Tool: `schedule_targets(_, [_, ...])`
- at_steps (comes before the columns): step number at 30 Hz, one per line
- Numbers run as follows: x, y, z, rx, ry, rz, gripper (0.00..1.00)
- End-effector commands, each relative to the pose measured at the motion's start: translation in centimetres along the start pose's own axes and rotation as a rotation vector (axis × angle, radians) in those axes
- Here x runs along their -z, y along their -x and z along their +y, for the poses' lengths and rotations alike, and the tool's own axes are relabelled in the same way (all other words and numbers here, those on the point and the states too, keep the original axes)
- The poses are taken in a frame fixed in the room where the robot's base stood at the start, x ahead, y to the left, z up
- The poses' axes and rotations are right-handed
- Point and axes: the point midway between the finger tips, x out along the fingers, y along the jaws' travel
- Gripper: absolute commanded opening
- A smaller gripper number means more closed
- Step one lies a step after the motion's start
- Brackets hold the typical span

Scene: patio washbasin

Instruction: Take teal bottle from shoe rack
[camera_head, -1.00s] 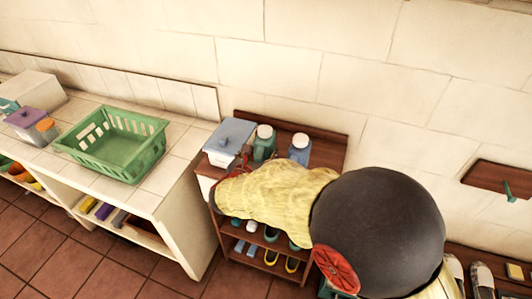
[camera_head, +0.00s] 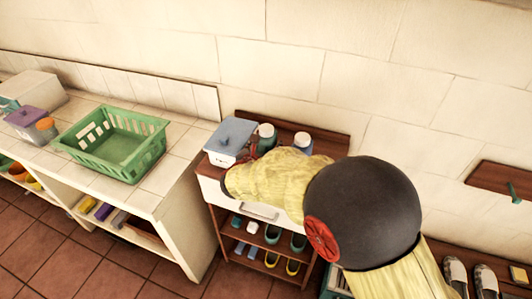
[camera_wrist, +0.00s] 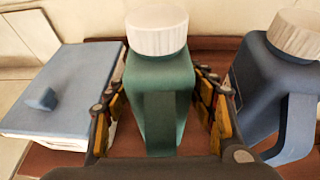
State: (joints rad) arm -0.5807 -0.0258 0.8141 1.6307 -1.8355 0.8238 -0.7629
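The teal bottle (camera_wrist: 163,100) with a white ribbed cap stands upright on top of the shoe rack (camera_head: 318,139). In the head view its cap and upper part (camera_head: 266,135) show behind my arm. My gripper (camera_wrist: 163,112) has one finger on each side of the bottle in the wrist view. A narrow gap seems to show at the left finger; contact on the right cannot be told.
A blue-grey bottle (camera_wrist: 272,85) with a white cap stands close to the right. A lidded blue-and-white box (camera_head: 231,137) stands close to the left. A green basket (camera_head: 118,143) sits on the tiled counter.

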Motion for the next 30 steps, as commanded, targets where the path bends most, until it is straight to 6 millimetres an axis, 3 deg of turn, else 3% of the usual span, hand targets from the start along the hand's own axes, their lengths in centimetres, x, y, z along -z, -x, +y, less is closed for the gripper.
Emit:
schedule_targets(27, [0.02,0.01,0.01,0.0,0.0,0.0,0.01])
schedule_targets(30, [0.02,0.01,0.01,0.0,0.0,0.0,0.0])
